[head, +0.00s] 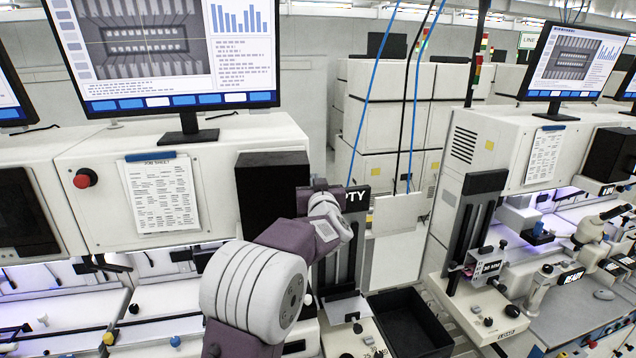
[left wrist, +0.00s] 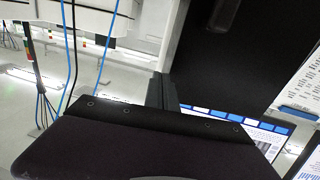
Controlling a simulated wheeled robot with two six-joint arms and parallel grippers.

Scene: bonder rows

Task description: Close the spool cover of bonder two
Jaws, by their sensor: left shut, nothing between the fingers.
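A black box-like cover (head: 272,195), seemingly the spool cover, stands out from the front of the white middle bonder (head: 225,150), right of its job sheet. How far it is open cannot be told. My left gripper (head: 322,190) is just right of the cover, in front of a column with a partly hidden "EMPTY" sign (head: 355,197). The gripper is shut and empty; contact with the cover cannot be told. In the left wrist view, which is upside down, the shut fingers (left wrist: 165,92) are beside a large dark surface (left wrist: 240,50), apparently the cover. My right gripper is not in view.
A monitor (head: 180,50) stands on the middle bonder, with a red button (head: 86,178) on its front. A black bin (head: 408,325) sits below right of my arm. Blue cables (head: 372,80) hang behind. Another bonder (head: 500,150) is to the right.

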